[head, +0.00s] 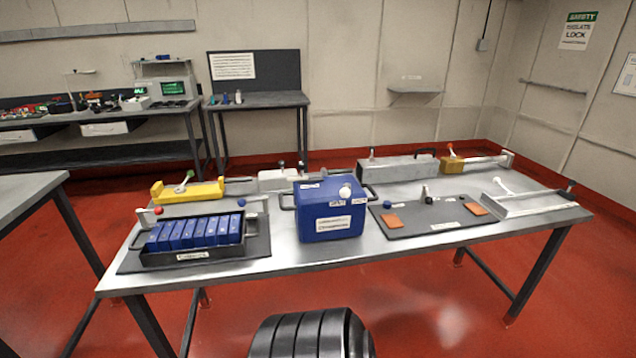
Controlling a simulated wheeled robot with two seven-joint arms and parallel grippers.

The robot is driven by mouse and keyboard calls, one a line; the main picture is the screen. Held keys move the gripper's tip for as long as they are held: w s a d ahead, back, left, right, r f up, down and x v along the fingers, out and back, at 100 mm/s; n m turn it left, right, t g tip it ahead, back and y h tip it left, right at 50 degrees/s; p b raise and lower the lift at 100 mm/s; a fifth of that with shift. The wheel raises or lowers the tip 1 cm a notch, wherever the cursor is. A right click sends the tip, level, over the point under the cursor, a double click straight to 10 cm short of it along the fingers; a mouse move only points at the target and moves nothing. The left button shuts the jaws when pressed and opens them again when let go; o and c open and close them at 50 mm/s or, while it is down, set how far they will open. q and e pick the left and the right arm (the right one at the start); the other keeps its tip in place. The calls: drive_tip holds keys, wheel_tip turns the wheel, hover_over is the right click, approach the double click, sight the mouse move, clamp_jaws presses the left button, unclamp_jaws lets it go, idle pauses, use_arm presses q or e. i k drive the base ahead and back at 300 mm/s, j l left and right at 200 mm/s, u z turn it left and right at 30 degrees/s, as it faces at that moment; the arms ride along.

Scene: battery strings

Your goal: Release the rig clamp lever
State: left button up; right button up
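Several small levers stand on the metal table (290,262), and their labels are too small to read, so I cannot tell which one is the rig clamp lever. A red-knobbed lever (157,210) is at the left end of a black tray (160,260) holding a row of blue blocks. An orange-knobbed lever (450,147) is at the back right. A white lever (500,184) is at a grey angled fixture (530,204) on the right. Neither of my grippers is in view.
A blue box (310,205) with side handles and a white knob stands mid-table. A dark mat (420,228) with orange pads lies right of it. A long grey case (397,167) is behind. Another table (25,195) is at the left. Red floor is open at front right.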

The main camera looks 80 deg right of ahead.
sight(428, 200)
drive_tip(key=k+j+z, duration=0.15)
drive_tip(key=z, duration=3.35)
